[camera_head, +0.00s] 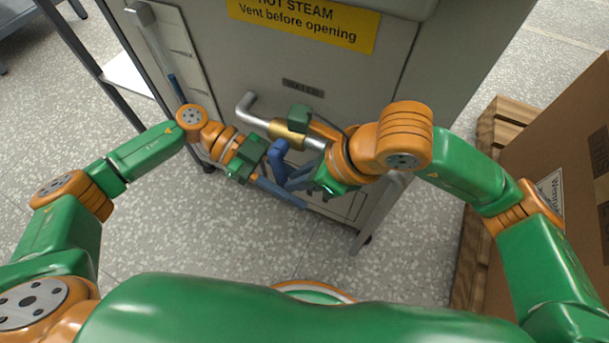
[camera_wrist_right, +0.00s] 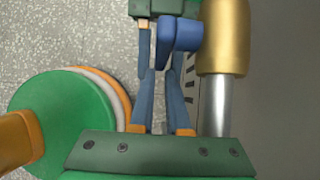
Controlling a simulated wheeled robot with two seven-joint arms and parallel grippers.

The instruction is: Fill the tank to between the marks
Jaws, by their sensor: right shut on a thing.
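A grey machine has a slanted sight tube (camera_head: 154,46) on its front left, with blue at its lower end. The plate beside it carries faint lines. A bent metal pipe with a brass valve body (camera_head: 289,132) comes out under a small label. A blue lever (camera_head: 277,150) hangs from the valve; it also shows in the right wrist view (camera_wrist_right: 187,36). My right gripper (camera_wrist_right: 160,76) is shut on the lever's end. My left gripper (camera_head: 287,193) is beside the lever, its fingers apart; part of it is hidden. The pipe's outlet is hidden behind my right wrist.
A yellow sign (camera_head: 305,22) warns of hot steam. A cardboard box (camera_head: 545,150) on a wooden pallet (camera_head: 468,250) stands at the right. A dark-legged frame with a white shelf (camera_head: 127,75) is at the left. The speckled floor (camera_head: 190,245) is clear in front.

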